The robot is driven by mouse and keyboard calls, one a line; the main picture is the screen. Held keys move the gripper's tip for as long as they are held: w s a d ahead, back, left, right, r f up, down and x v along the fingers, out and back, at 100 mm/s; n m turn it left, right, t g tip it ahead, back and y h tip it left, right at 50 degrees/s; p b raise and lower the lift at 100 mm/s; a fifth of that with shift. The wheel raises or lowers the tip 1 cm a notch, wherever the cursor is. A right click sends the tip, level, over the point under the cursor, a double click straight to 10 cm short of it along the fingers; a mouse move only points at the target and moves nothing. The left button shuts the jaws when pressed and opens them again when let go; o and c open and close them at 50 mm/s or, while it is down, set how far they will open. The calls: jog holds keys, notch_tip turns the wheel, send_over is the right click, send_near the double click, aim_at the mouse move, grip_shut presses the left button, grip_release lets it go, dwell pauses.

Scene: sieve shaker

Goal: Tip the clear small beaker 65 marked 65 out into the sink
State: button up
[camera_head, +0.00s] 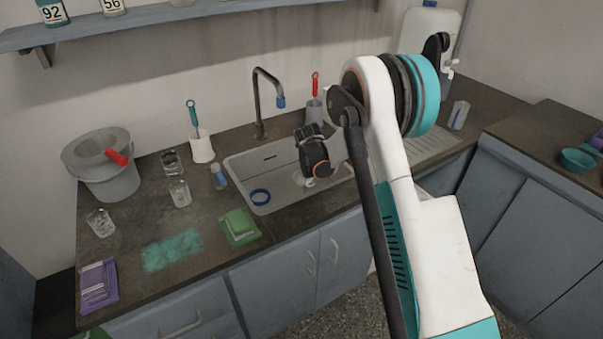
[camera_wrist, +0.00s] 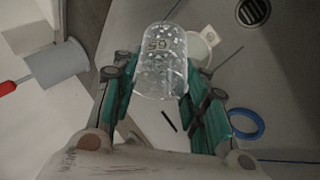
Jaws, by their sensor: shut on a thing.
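A clear small beaker (camera_wrist: 160,62) with a mark that reads as 65, upside down in the wrist view, sits between the green finger pads of my gripper (camera_wrist: 158,78). The gripper is shut on it. Pale specks show in or through the glass; whether it holds anything is unclear. In the head view my gripper (camera_head: 313,152) is over the sink (camera_head: 236,170), and the beaker cannot be clearly made out there. The wrist view shows the sink floor (camera_wrist: 275,75) behind the beaker, with the drain (camera_wrist: 253,12) at upper right. I cannot tell the beaker's exact tilt.
A blue ring (camera_head: 260,197) and a pale round item (camera_wrist: 203,47) lie in the sink. The tap (camera_head: 260,105) stands behind it. Several glasses, a grey bucket (camera_head: 112,182), a brush holder (camera_head: 202,148) and a green sponge pack (camera_head: 239,227) occupy the left counter.

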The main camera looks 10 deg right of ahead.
jog(key=shift+s+a+r+t+h+b, duration=0.15)
jog(key=shift+s+a+t+h+b, duration=0.15)
jog(key=shift+t+h, duration=0.3)
dwell(0.8)
jog(key=shift+s+a+r+n+t+h+b, duration=0.1)
jog(key=shift+a+r+n+t+h+b, duration=0.25)
jog(key=shift+t+h+b, duration=0.45)
jog(key=shift+s+a+n+t+h+b, duration=0.1)
jog(key=shift+n+t+h+b, duration=0.45)
jog(key=shift+h, duration=0.35)
dwell(2.2)
jog(key=shift+s+a+r+t+h, duration=0.1)
jog(key=shift+s+a+t+h, duration=0.35)
jog(key=shift+a+t, duration=0.25)
dwell(0.8)
jog(key=shift+r+n+t+h, duration=0.5)
jog(key=shift+r+t+h, duration=0.05)
jog(key=shift+r, duration=0.15)
dwell(0.5)
